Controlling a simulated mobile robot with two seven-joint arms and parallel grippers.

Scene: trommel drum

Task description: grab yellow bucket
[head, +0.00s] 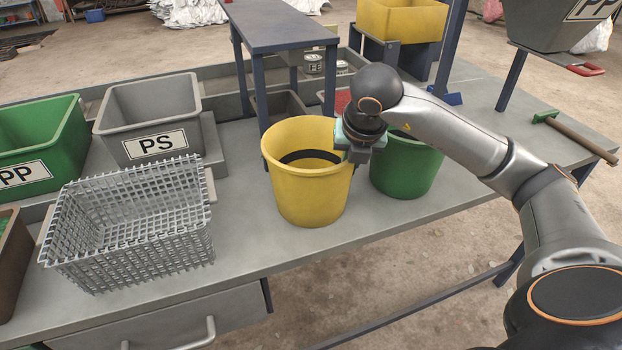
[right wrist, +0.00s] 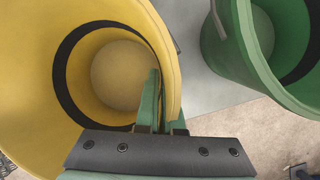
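The yellow bucket (head: 309,190) stands upright on the grey workbench, open at the top, with a dark band inside. In the right wrist view the yellow bucket (right wrist: 88,118) fills the left side. My right gripper (head: 347,143) is at the right side of its rim. In the right wrist view the green fingers of my right gripper (right wrist: 158,100) are close together with the bucket's wall between them, so it is shut on the rim. The far finger is partly hidden. My left gripper is not in view.
A green bucket (head: 405,175) stands close on the right, partly behind my arm. A wire basket (head: 130,235) and a grey PS bin (head: 150,119) stand to the left. A dark raised stand (head: 276,24) is behind. The bench front edge is near.

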